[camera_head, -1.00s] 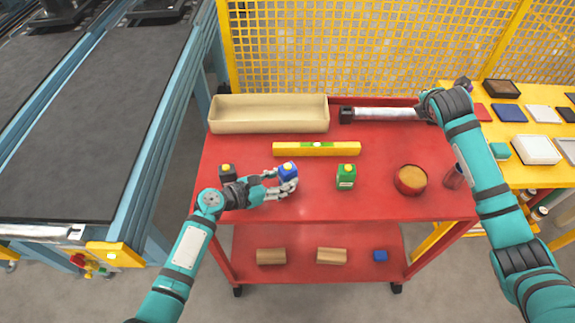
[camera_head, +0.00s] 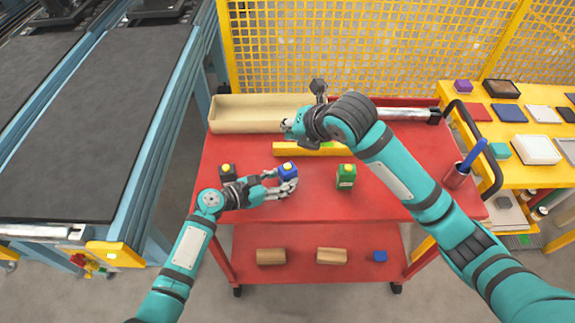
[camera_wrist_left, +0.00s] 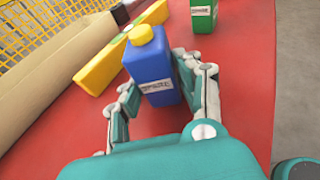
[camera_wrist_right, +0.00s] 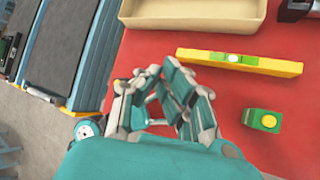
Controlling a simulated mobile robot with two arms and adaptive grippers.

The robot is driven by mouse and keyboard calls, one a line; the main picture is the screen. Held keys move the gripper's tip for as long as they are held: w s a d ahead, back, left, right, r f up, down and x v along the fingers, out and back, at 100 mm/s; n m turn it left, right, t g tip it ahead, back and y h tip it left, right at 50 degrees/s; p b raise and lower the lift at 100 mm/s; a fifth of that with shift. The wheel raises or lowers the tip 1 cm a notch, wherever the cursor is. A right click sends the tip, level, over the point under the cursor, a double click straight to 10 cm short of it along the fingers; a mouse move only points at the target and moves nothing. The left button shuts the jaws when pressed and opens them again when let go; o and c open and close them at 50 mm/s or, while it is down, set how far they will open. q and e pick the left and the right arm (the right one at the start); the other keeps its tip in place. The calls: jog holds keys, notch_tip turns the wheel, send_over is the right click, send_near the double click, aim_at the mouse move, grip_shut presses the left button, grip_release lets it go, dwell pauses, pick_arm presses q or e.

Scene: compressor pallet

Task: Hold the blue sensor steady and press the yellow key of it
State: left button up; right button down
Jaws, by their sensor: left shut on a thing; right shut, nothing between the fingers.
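The blue sensor (camera_head: 289,174) stands upright on the red cart top with its yellow key (camera_head: 286,166) on top. In the left wrist view the blue sensor (camera_wrist_left: 152,66), its white label and the yellow key (camera_wrist_left: 140,34) show clearly. My left gripper (camera_head: 290,184) is shut on the blue sensor, one finger on each side of its body. My right gripper (camera_head: 286,127) is shut and empty, above the cart between the beige tray and the blue sensor. In the right wrist view my right gripper (camera_wrist_right: 158,74) hides the spot where the sensor stands.
A black sensor (camera_head: 227,172) stands to the left and a green one (camera_head: 346,178) to the right. A yellow level (camera_head: 346,151) and a beige tray (camera_head: 240,122) lie behind. A red cup (camera_head: 456,177) with a blue tool stands at the right.

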aim_at(290, 165)
dwell(0.3)
jog(key=shift+f, duration=4.45)
jog(key=shift+f, duration=0.1)
jog(key=shift+f, duration=0.3)
jog(key=shift+f, duration=0.45)
jog(key=shift+r, duration=0.9)
jog(key=shift+r, duration=2.5)
